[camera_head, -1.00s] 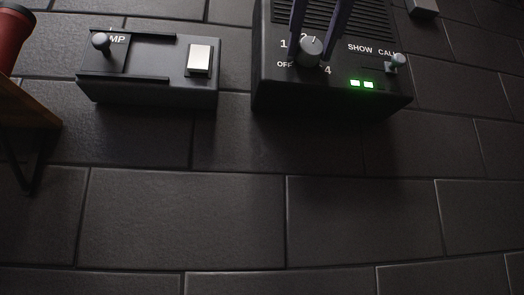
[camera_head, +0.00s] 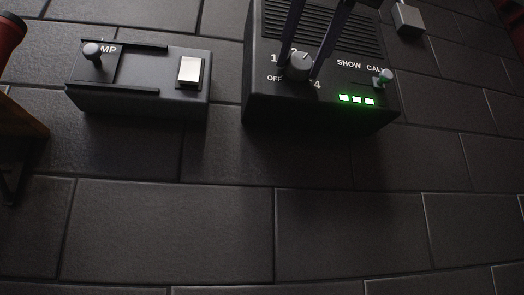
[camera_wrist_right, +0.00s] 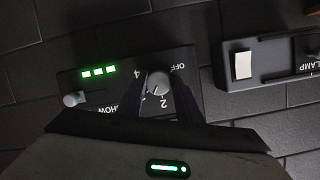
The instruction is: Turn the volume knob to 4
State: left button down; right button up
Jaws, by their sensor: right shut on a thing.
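The volume knob (camera_head: 299,67) is a grey round knob on the dark speaker box, with the marks OFF, 1 and 4 showing around it. It also shows in the right wrist view (camera_wrist_right: 158,82), where a pale line on its face points toward the side between 2 and 4. My right gripper (camera_head: 301,68) comes down from above, with one dark finger on each side of the knob, and is shut on it. The fingers hide part of the dial marks. Three green lights (camera_head: 356,99) are lit on the box front. My left gripper is not in view.
A lamp box (camera_head: 140,98) with a slider knob and a white rocker switch (camera_head: 189,71) stands to the left. A brown table edge and red object are at far left.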

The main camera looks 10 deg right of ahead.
jog(key=shift+f+m+y, duration=0.15)
jog(key=shift+m+y, duration=0.25)
jog(key=shift+m, duration=0.3)
jog(key=shift+w+d+m+y+b, duration=0.1)
jog(key=shift+m+y+b, duration=0.2)
jog(key=shift+m, duration=0.4)
jog(key=m+y+b, duration=0.1)
jog(key=m, duration=0.2)
jog(key=shift+d+y, duration=0.1)
jog(key=shift+y, duration=0.3)
jog(key=m+t+y+b, duration=0.1)
jog(key=m+b, duration=0.1)
jog(key=m, duration=0.2)
jog(key=shift+f, duration=0.1)
jog(key=shift+d+m+t+y+b, duration=0.1)
jog(key=shift+m+t+y+b, duration=0.3)
jog(key=shift+m, duration=0.6)
jog(key=shift+m+t+y+b, duration=0.1)
jog(key=shift+m+t+b, duration=0.2)
jog(key=shift+m+b, duration=0.5)
jog(key=shift+m, duration=0.3)
jog(key=o, duration=0.8)
jog(key=shift+c, duration=0.2)
